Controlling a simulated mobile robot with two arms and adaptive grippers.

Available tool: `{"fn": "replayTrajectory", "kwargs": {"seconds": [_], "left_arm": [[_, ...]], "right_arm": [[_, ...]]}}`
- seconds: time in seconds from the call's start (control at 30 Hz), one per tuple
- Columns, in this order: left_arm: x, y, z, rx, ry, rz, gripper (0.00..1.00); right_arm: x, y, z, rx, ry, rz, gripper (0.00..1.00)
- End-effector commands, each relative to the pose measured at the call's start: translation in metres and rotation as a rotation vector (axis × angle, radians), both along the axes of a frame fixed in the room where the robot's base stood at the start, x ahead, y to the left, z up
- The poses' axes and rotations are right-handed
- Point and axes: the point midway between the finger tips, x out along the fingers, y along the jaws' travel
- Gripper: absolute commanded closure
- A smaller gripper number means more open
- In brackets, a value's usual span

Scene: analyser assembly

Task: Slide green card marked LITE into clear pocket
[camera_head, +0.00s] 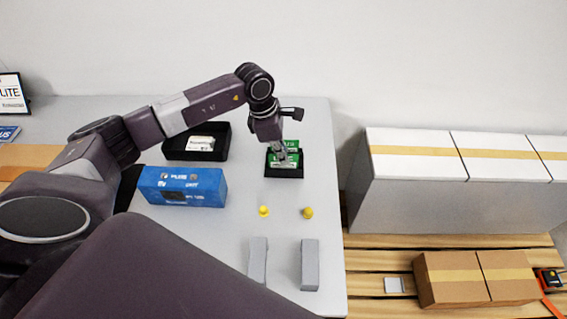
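Green cards with white lettering (291,143) stand in a small black holder (270,173) at the right part of the grey table. The lettering is too small for me to tell which one is marked LITE. My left gripper (287,160) points down at the green cards and partly covers them. I cannot tell whether its fingers are open or shut on a card. A blue box (210,190) with white print and a dark patch on its front stands left of the holder. I cannot make out a clear pocket. My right gripper is not in view.
A black tray (171,154) with a white item stands behind the blue box. Two yellow knobs (264,211) (308,213) and two grey blocks (258,260) (310,265) are nearer the front. A LITE sign (12,93) stands far left. White boxes (415,138) and pallets lie right of the table.

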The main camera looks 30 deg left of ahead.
Motion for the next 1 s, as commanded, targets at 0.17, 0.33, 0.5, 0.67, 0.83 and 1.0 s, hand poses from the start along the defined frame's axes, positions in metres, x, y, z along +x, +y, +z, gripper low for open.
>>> {"fn": "replayTrajectory", "kwargs": {"seconds": [0.17, 0.33, 0.5, 0.67, 0.83, 1.0], "left_arm": [[0.000, 0.000, 0.009, 0.000, -0.001, 0.000, 1.00], [0.000, 0.000, 0.016, 0.001, -0.001, -0.001, 1.00], [0.000, 0.000, 0.023, 0.000, 0.000, -0.001, 1.00], [0.000, 0.000, 0.029, -0.001, -0.001, -0.001, 1.00], [0.000, 0.000, 0.036, -0.001, 0.000, 0.000, 1.00], [0.000, 0.000, 0.043, -0.001, 0.000, 0.000, 1.00]], "right_arm": [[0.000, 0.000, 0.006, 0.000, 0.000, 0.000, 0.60], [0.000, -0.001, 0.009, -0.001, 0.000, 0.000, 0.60], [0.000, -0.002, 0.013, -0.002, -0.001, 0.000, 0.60], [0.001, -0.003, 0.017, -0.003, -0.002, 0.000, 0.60], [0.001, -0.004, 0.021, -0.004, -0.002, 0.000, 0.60], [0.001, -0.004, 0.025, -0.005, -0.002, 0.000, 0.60]]}}
